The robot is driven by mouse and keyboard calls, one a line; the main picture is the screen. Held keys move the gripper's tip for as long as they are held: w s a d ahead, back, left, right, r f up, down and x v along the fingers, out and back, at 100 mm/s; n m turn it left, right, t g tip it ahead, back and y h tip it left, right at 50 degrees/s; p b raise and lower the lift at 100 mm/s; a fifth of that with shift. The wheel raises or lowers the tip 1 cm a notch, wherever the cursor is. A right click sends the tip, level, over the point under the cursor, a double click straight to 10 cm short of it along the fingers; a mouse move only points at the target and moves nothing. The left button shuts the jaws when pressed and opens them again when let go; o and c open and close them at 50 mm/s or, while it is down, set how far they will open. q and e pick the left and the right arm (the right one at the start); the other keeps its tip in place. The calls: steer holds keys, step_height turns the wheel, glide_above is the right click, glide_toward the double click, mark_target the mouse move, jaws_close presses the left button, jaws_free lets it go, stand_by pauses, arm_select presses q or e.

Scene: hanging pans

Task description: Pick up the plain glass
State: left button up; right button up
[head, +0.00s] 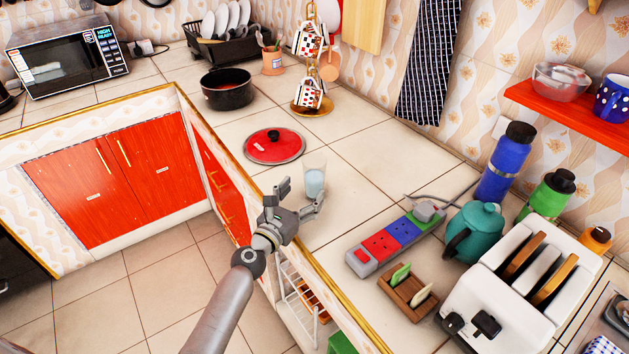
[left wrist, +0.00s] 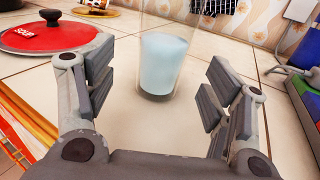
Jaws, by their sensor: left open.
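The plain glass (head: 314,181) is clear with pale blue contents and stands upright on the tiled counter, close to its front edge. In the left wrist view the glass (left wrist: 164,62) is ahead of my fingers, a little right of the picture's middle, with its top cut off. My left gripper (head: 301,193) is open and empty just in front of the glass. In the left wrist view its fingers (left wrist: 158,95) are spread wide, one to each side of the glass's line, with a gap on both sides. My right gripper is not in view.
A red pot lid (head: 274,145) lies behind and left of the glass. A power strip (head: 394,240) with red and blue sections lies to the right, near a teal teapot (head: 474,231) and a white toaster (head: 520,280). The tiles right behind the glass are clear.

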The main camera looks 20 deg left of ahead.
mark_target(309, 186)
arm_select(q)
steer(key=shift+w+d, duration=0.1)
steer(key=shift+w, duration=0.5)
steer(key=w, duration=0.2)
steer(key=w+d, duration=0.1)
steer(key=w, duration=0.1)
steer(key=shift+f+b, duration=0.1)
steer(key=shift+b, duration=0.3)
steer(key=shift+w, duration=0.25)
steer(key=shift+c, duration=0.9)
steer(key=c, duration=1.2)
steer(key=shift+o, duration=0.2)
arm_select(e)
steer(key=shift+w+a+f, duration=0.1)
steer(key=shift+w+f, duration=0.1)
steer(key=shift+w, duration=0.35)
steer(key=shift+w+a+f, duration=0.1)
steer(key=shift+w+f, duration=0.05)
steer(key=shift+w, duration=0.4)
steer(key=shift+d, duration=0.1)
